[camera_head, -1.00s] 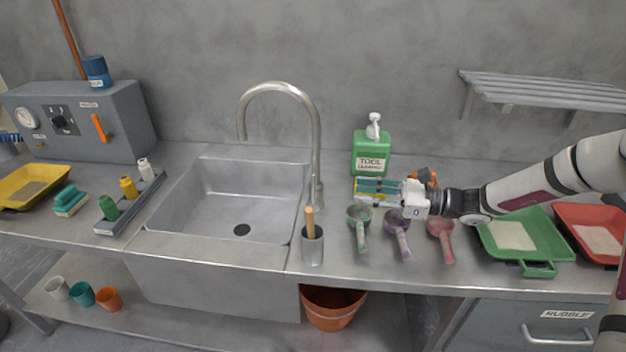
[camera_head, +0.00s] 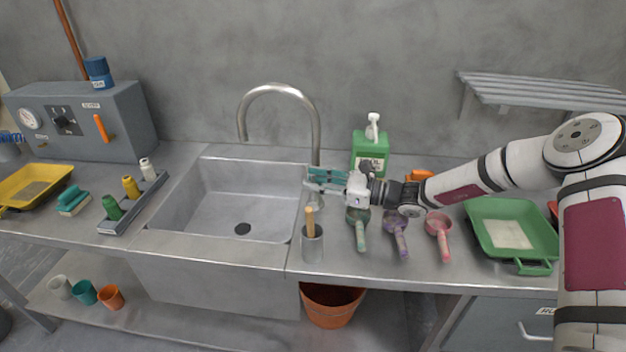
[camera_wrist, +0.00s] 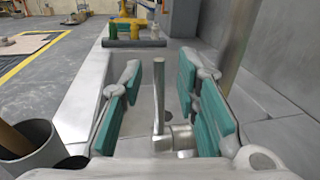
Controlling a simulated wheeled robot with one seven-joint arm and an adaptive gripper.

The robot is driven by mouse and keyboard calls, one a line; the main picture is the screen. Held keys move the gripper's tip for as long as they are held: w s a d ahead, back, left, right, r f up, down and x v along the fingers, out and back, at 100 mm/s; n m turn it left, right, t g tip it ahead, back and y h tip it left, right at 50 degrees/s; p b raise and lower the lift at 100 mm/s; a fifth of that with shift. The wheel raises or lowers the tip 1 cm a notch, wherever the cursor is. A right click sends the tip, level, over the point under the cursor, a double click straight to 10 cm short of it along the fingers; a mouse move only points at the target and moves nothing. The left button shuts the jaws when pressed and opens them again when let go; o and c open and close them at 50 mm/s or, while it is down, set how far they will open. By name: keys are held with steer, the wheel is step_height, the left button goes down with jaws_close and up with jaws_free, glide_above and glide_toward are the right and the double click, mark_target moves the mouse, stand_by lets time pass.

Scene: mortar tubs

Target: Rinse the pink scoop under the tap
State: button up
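The pink scoop (camera_head: 439,226) lies on the counter right of the purple scoop, its handle toward the front edge. The tap (camera_head: 317,130) rises behind the sink's right rim, its spout curving over the grey sink (camera_head: 205,200). My gripper (camera_head: 312,178) is at the tap's base, fingers pointing left. In the wrist view its teal-padded fingers (camera_wrist: 160,105) are apart, with the tap's upright metal lever (camera_wrist: 159,95) between them. I see no clear contact with the lever. No water shows. The tap's base is partly hidden by my gripper in the head view.
A metal cup (camera_head: 312,245) with a wooden-handled tool stands close in front of my gripper. Green (camera_head: 357,225) and purple (camera_head: 396,222) scoops lie beside the pink one. A green tool-cleaner bottle (camera_head: 369,150) stands behind my arm. A bottle rack (camera_head: 134,205) stands left of the sink.

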steer(key=shift+w+a, duration=0.1)
steer(key=shift+a, duration=0.4)
jaws_close()
steer(key=shift+a+h+p, duration=0.6)
steer(key=shift+a+h, duration=0.05)
steer(key=shift+h, duration=0.05)
jaws_free()
steer(key=shift+d, duration=0.15)
